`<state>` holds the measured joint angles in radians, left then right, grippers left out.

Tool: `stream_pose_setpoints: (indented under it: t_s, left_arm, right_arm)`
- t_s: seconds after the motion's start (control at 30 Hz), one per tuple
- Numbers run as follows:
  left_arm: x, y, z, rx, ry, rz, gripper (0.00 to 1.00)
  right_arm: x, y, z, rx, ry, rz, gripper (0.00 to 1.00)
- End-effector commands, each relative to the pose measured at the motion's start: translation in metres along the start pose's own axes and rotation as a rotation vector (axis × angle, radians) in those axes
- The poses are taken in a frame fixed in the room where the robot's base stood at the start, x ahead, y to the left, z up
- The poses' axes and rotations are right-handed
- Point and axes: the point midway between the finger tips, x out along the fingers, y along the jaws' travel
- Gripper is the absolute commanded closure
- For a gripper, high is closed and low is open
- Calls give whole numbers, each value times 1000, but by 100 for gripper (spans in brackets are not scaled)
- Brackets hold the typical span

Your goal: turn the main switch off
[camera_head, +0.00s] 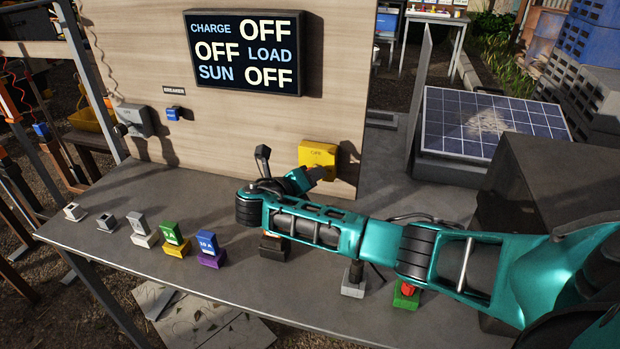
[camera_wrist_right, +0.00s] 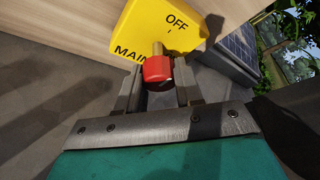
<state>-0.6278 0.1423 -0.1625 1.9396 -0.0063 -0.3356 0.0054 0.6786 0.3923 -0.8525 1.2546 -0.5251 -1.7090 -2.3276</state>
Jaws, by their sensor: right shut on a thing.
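The main switch is a yellow box (camera_head: 318,153) on the wooden board, at the back of the table. In the right wrist view the yellow box (camera_wrist_right: 168,22) carries the words OFF and MAIN. Its red knob (camera_wrist_right: 156,68) sits between the fingers of my right gripper (camera_wrist_right: 157,84), which is shut on it. In the head view my right gripper (camera_head: 314,175) reaches the front of the box, and the knob is hidden there. My left gripper is in neither view.
A black display (camera_head: 246,54) reads CHARGE OFF, LOAD OFF and SUN OFF. A grey box (camera_head: 134,121) and a small blue breaker (camera_head: 172,114) are on the board's left. Several small coloured blocks stand along the table (camera_head: 130,280). A solar panel (camera_head: 495,124) lies at the right.

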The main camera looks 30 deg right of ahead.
Motion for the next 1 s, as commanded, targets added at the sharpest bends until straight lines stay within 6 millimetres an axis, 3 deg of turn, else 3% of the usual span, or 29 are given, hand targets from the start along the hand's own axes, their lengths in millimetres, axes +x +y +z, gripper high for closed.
stream_pose_setpoints:
  t_s: [0.37,0.4,0.6,1.0]
  left_arm:
    - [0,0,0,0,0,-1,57]
    - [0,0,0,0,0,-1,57]
    - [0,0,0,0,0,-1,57]
    - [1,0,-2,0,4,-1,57]
  right_arm:
    - [0,1,-1,-7,1,0,95]
    - [0,1,-1,-7,1,0,61]
    - [0,1,-1,-5,0,0,41]
    - [-3,-8,7,0,-1,-1,40]
